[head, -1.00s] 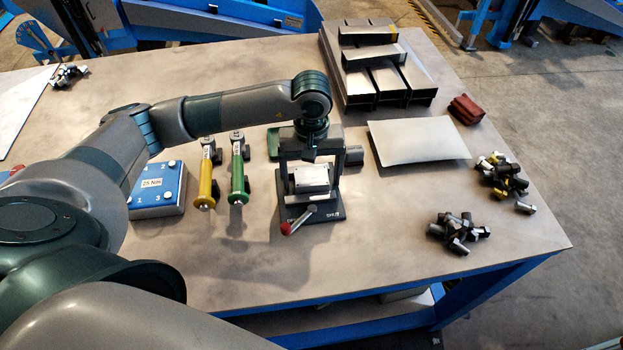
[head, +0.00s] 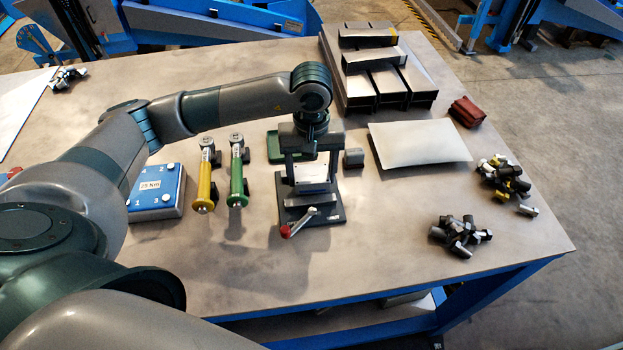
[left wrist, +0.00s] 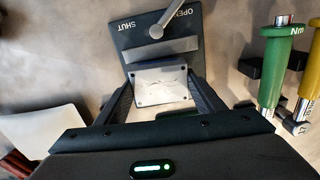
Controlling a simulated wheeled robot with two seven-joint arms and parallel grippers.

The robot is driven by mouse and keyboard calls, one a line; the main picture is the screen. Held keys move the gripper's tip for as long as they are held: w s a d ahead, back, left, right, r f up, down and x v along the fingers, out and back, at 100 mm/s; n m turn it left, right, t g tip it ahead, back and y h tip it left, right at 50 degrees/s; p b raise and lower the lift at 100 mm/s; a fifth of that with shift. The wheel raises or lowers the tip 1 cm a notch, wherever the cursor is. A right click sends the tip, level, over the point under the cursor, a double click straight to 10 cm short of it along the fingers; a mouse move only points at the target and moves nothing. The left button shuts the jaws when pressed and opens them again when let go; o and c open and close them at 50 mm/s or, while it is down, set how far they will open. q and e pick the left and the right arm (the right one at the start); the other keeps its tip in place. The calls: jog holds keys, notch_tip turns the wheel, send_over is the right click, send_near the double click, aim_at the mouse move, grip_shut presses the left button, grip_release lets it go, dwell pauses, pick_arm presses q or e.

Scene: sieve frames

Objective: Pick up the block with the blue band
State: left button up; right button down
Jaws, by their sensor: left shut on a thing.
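A silver block (head: 312,172) with a pale flat face is between the fingers of my left gripper (head: 312,176). The gripper is shut on it, with one finger on each side. In the left wrist view the block (left wrist: 160,83) lies between the fingers, before the fixture plate (left wrist: 133,38) marked OPEN and SHUT. My right gripper is not in view.
Yellow (head: 205,185) and green (head: 237,180) tools and a blue box (head: 158,190) are left. A pale plate (head: 420,142) and loose fittings (head: 460,235) are right.

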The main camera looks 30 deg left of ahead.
pick_arm(q)
notch_tip(320, 180, up, 2)
jog(key=shift+w+r+b, duration=0.1)
jog(key=shift+b, duration=0.6)
jog(key=s+d+r+b, duration=0.4)
jog(key=d+r, duration=0.3)
jog(key=d, duration=0.3)
jog(key=shift+s+d, duration=0.2)
jog(key=shift+s, duration=0.6)
